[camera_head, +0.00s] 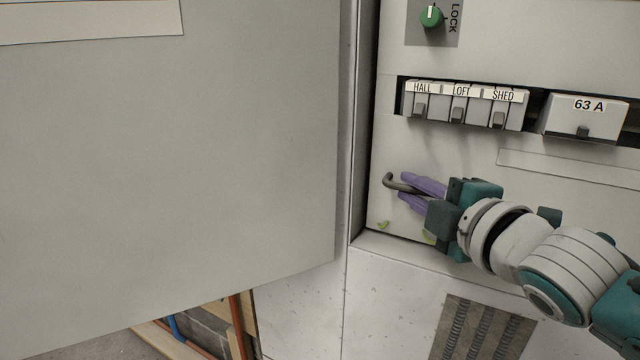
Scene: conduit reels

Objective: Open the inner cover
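The inner cover (470,148) is a light grey panel inside the cabinet and looks closed in its frame. A green knob (431,16) at its top has its white mark upright; "LOCK" is printed to the right. A dark, hooked handle (390,181) stands out at the cover's lower left. My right gripper (403,187) comes in from the right, with one purple finger above the handle and one below. The fingers appear closed on it, though their contact is partly hidden. My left gripper is not in view.
The large outer door (170,170) stands open and fills the left side. Breakers labelled HALL, LOFT and SHED (463,107) and a 63 A switch (583,118) show through the cover's slot. Wooden boards (240,325) stand behind the door's lower edge.

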